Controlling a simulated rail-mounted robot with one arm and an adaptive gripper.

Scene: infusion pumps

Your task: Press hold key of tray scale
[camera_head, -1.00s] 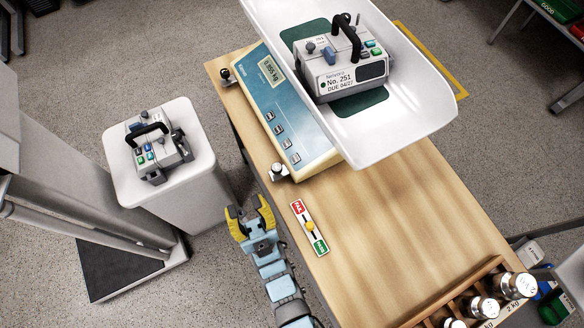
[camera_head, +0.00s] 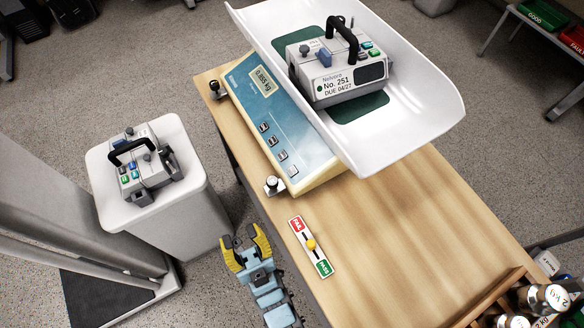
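The tray scale has a blue front panel (camera_head: 262,100) with a lit display (camera_head: 263,81) and several small keys (camera_head: 273,142) in a column below it. The key labels are too small to read. A white tray (camera_head: 425,110) on top holds a grey pump marked No. 251 (camera_head: 338,72) on a green mat. My gripper (camera_head: 245,243) has yellow fingers spread apart and is empty. It is off the table's left edge, below and left of the keys, apart from the scale.
A red and green slider plate (camera_head: 310,246) with a yellow knob lies on the wooden table (camera_head: 400,225). A levelling foot (camera_head: 272,184) sticks out by the scale's near corner. Metal weights (camera_head: 550,297) stand in a wooden rack. A second pump (camera_head: 140,168) sits on a white pedestal (camera_head: 192,215).

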